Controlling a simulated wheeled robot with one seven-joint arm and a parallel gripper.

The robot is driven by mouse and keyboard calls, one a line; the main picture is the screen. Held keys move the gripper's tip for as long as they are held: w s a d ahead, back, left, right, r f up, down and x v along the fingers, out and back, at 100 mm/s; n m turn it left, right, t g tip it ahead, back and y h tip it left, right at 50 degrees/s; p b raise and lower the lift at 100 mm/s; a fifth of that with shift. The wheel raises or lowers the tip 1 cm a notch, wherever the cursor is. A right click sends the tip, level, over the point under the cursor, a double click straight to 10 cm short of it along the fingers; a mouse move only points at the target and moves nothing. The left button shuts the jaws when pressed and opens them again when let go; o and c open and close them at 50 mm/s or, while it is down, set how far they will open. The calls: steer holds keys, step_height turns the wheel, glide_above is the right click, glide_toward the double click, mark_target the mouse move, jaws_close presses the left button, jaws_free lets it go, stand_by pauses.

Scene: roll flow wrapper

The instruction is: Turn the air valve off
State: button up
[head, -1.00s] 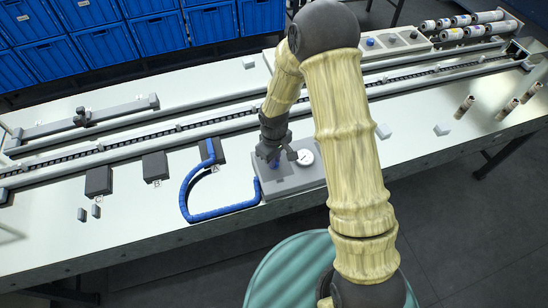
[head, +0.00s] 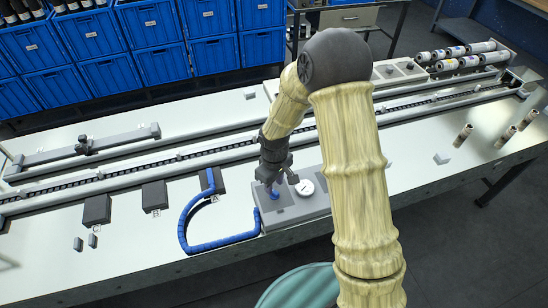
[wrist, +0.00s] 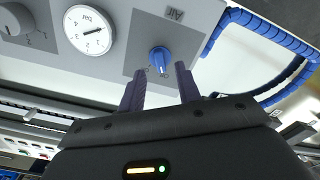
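The air valve is a blue knob (wrist: 161,60) with a pale pointer mark, on a grey plate beside an upside-down "Air" label (wrist: 175,14). It also shows in the head view (head: 274,194), partly hidden under my gripper (head: 273,182). The knob sits on a light grey control box (head: 297,210) near the table's front edge. In the wrist view my gripper (wrist: 163,76) is open. Its two dark fingers are apart, with the knob in the gap just beyond the tips. I see no contact with the knob.
A round pressure gauge (wrist: 90,30) and a grey dial (wrist: 15,22) are beside the valve on the box. A blue hose (head: 215,243) loops left of the box. Dark blocks (head: 97,210) and a long conveyor (head: 120,160) lie on the white table.

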mark_target(274, 191)
step_height(274, 191, up, 14)
steer(key=shift+r+b, duration=0.15)
steer(key=shift+b, duration=0.2)
stand_by(0.4)
steer(key=s+d+m+t, duration=0.2)
steer(key=s+d+m, duration=0.7)
steer(key=s+d, duration=0.3)
steer(key=shift+s+d+r+t, duration=0.3)
steer(key=shift+d, duration=0.5)
